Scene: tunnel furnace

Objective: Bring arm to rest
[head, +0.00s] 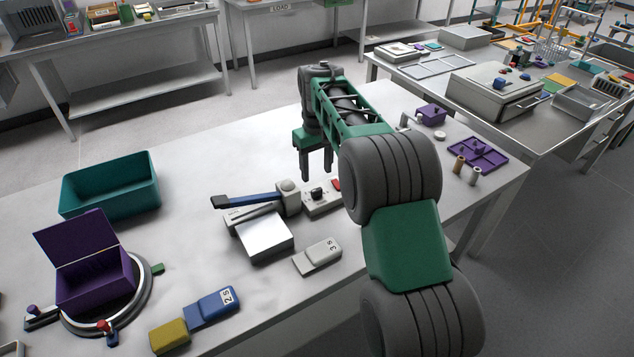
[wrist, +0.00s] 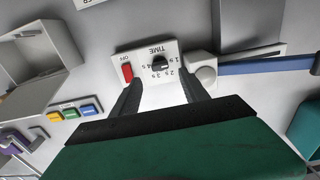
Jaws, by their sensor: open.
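My arm reaches out over the white table (head: 190,170) in the head view. My gripper (head: 317,172) points down above the table, near the timer box with a black knob and a red switch (head: 318,197). In the wrist view my gripper (wrist: 160,92) has its two dark fingers apart, with nothing between them. The timer box (wrist: 145,62), marked TIME and OFF, lies beyond the fingertips, with its black knob (wrist: 160,64) and red switch (wrist: 126,72) in sight.
A device with a blue lever (head: 246,200) stands left of the timer box. A teal bin (head: 110,188), an open purple box (head: 93,280), a blue block (head: 211,306) and a grey block (head: 318,256) are on the table. A purple tray (head: 478,152) lies at the right.

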